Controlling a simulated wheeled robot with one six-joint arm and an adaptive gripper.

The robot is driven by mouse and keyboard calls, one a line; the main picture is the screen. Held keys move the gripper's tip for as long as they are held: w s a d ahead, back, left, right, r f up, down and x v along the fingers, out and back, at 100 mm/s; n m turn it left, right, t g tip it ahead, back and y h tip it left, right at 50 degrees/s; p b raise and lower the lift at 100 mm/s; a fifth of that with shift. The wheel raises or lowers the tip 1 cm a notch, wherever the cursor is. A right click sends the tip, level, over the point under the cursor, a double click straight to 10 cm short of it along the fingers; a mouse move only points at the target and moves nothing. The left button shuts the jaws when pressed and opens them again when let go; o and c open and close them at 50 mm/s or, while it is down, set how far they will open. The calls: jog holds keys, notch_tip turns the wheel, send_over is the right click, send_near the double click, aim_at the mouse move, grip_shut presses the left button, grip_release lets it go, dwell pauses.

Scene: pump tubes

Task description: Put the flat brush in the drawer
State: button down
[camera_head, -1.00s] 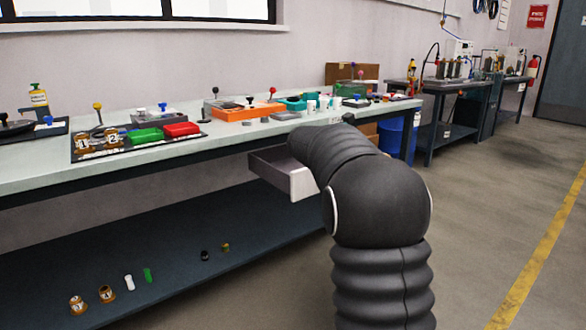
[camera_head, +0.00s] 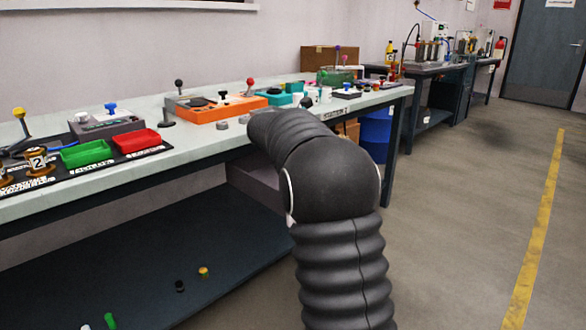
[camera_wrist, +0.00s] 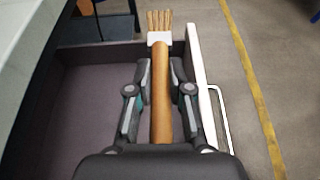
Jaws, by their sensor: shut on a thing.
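The flat brush (camera_wrist: 160,105) has a long wooden handle, a white ferrule and tan bristles. In the wrist view my gripper (camera_wrist: 161,78) is shut on its handle, with the bristles pointing away, up the picture. The drawer (camera_wrist: 203,105) is pulled open under the gripper, with a dark empty floor in view and a light front panel with a bar handle on the right. The brush hangs over the drawer, close to the front panel; its height above the floor is hard to tell. In the head view the drawer (camera_head: 252,181) is mostly hidden by my arm, and the brush is hidden.
The long workbench (camera_head: 195,150) carries an orange box (camera_head: 215,108), green tray (camera_head: 86,153) and red tray (camera_head: 137,141). A lower shelf (camera_head: 130,250) holds small parts. A blue bin (camera_head: 375,135) stands under the bench. The floor on the right is clear.

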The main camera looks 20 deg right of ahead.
jog(key=w+a+f, duration=0.1)
jog(key=w+f, duration=0.1)
jog(key=w, duration=0.1)
jog(key=w+a+f, duration=0.1)
jog(key=w, duration=0.2)
jog(key=w+a+f, duration=0.1)
jog(key=w+f, duration=0.1)
jog(key=shift+w+a+f, duration=0.15)
jog(key=shift+w+f, duration=0.15)
jog(key=shift+w, duration=0.1)
jog(key=shift+f+b, duration=0.85)
jog(key=shift+f, duration=1.2)
jog(key=shift+f, duration=0.6)
jog(key=c, duration=1.1)
grip_release()
jog(key=shift+o, duration=0.2)
jog(key=shift+r, duration=0.25)
jog(key=p+v, duration=0.1)
jog(key=v, duration=1.1)
jog(key=shift+r, duration=0.3)
